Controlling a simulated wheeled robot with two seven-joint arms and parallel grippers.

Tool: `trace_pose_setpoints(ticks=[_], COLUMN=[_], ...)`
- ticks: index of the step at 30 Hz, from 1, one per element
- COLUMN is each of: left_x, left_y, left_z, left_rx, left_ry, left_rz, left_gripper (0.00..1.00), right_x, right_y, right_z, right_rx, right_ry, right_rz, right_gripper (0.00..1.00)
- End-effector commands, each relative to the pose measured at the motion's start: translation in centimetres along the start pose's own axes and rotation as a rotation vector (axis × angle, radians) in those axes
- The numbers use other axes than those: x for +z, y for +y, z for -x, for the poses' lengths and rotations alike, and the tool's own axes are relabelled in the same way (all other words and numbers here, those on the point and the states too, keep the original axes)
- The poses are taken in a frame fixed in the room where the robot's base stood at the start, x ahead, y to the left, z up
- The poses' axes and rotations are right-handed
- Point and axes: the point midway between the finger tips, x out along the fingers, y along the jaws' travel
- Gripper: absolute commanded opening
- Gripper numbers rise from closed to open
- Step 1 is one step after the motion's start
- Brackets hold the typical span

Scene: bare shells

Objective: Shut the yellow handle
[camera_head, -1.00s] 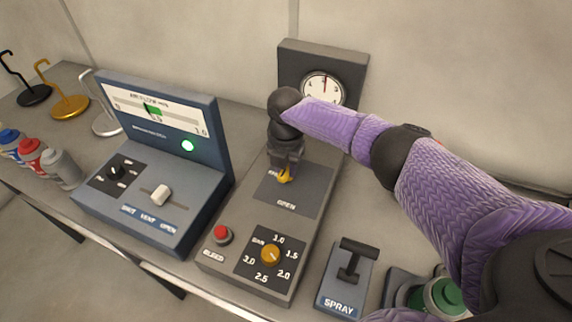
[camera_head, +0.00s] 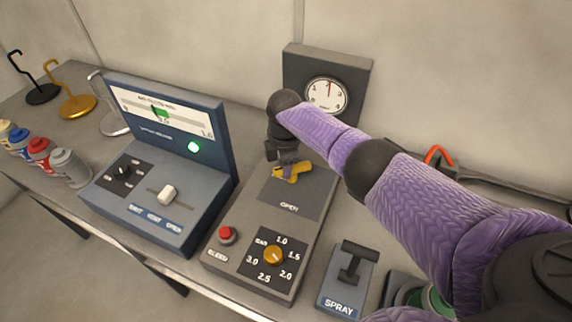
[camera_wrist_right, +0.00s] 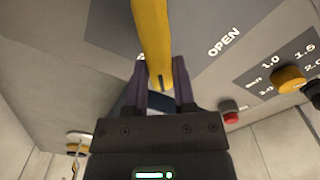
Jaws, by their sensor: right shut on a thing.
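The yellow handle (camera_head: 292,172) lies on the dark panel of the grey valve box (camera_head: 302,205), above the word OPEN. In the head view it lies crosswise, its visible end pointing right. My right gripper (camera_head: 284,160) reaches down onto it from above and hides part of it. In the right wrist view the handle (camera_wrist_right: 152,40) is a long yellow bar. Its end sits between the two fingers of the right gripper (camera_wrist_right: 160,82), which are shut on it. The other label by the handle is mostly hidden. My left gripper is not in view.
A round gauge (camera_head: 327,93) stands behind the box. A red button (camera_head: 226,234) and an orange dial (camera_head: 273,255) sit at its front. A blue-grey console (camera_head: 150,205) stands close on the left, a SPRAY lever box (camera_head: 345,285) on the right.

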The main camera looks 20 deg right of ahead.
Motion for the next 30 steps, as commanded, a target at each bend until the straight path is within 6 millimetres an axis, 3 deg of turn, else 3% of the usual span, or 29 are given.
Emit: trace_pose_setpoints(ticks=[15,30], left_x=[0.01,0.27], left_y=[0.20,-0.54], left_z=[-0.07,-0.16], left_rx=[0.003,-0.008], left_ry=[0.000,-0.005], left_rz=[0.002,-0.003], left_gripper=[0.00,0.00], right_x=[0.19,0.41], right_y=[0.80,1.10], right_z=[0.04,0.05], right_rx=[0.002,0.002], right_ry=[0.001,0.000], right_rz=[-0.452,-0.667], right_gripper=[0.00,0.00])
